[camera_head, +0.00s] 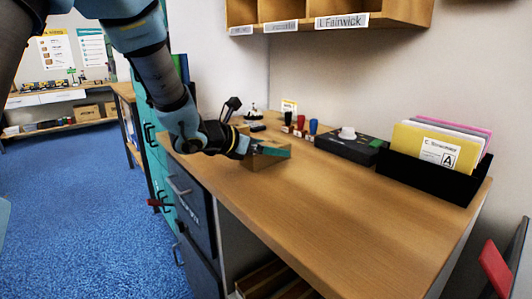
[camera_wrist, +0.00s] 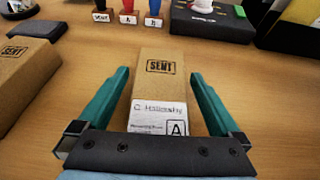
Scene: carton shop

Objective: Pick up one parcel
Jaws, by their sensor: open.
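A brown cardboard parcel (camera_wrist: 165,88) lies on the wooden desk, stamped "SENT", with a white label marked "A" on its near part. My gripper (camera_wrist: 160,74) is open, with one teal finger on each side of this parcel. Gaps show between the fingers and the parcel's sides. In the head view my gripper (camera_head: 276,151) is low over the desk at the parcel (camera_head: 262,163), hiding part of it. A second brown parcel (camera_wrist: 18,75), also stamped "SENT", lies to the left in the wrist view, partly cut off.
Stamps (camera_head: 300,125), a dark ink pad box (camera_head: 352,146) and a black file holder (camera_head: 430,180) with folders stand along the wall. Labelled shelves (camera_head: 330,12) hang above. The desk's front right (camera_head: 345,225) is clear. A dark flat object (camera_wrist: 40,29) lies behind the second parcel.

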